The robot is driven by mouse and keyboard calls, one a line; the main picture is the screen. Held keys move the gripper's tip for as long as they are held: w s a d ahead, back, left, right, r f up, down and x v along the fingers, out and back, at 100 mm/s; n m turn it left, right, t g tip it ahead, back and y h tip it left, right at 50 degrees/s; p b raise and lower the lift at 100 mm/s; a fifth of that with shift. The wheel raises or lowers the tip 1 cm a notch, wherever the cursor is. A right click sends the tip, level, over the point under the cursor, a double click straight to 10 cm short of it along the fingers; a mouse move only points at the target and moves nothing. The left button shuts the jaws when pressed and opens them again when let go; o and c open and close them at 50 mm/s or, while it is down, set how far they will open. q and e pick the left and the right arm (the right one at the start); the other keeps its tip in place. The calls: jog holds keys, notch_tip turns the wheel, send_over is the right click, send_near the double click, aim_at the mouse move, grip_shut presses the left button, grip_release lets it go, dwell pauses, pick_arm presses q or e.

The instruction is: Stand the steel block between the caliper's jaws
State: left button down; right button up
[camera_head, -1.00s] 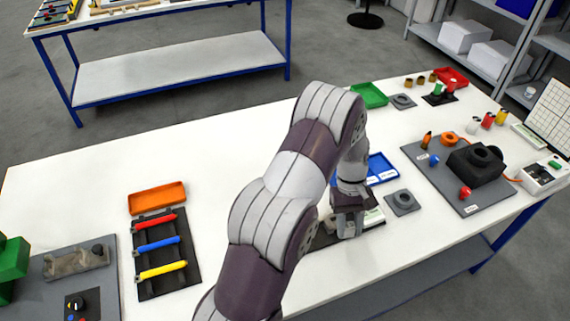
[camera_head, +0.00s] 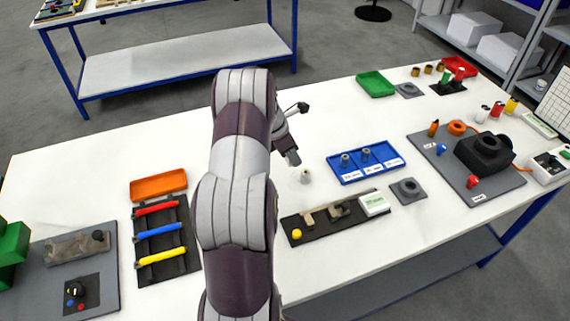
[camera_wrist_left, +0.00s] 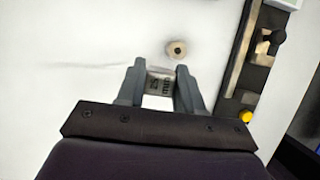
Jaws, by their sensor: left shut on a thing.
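My left gripper (camera_head: 292,158) is above the white table, behind and left of the caliper. In the left wrist view its fingers (camera_wrist_left: 160,85) are shut on the steel block (camera_wrist_left: 160,80), a small grey block with "25 mm" lettering. In the head view I cannot make out the block. The caliper (camera_head: 322,222) lies on a dark base near the table's front edge, with tan jaws, a yellow knob and a pale display. Its jaws (camera_wrist_left: 266,42) show at upper right in the wrist view, apart from the block. My right gripper is not in view.
A small pale cylinder (camera_head: 305,176) stands on the table near the gripper. A blue tray (camera_head: 345,180) with two grey pieces lies behind the caliper, and a grey square pad (camera_head: 408,191) to its right. A rack with coloured handles (camera_head: 160,235) is at left.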

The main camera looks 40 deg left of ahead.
pick_arm(q)
jog(key=a, duration=0.1)
jog(key=s+a+f, duration=0.1)
jog(key=a+f, duration=0.1)
jog(key=shift+s+a, duration=0.15)
jog(key=shift+s, duration=0.2)
jog(key=shift+s+a+f, duration=0.15)
jog(key=shift+a+f, duration=0.05)
jog(key=shift+f, duration=0.1)
notch_tip(320, 180, down, 4)
jog(key=shift+d+r+p, duration=0.15)
jog(key=shift+r+p, duration=0.05)
jog(key=shift+p, duration=0.35)
jog(key=shift+f, duration=0.25)
jog(key=shift+f, duration=0.1)
jog(key=c, duration=0.8)
grip_release()
jog(key=shift+o, duration=0.4)
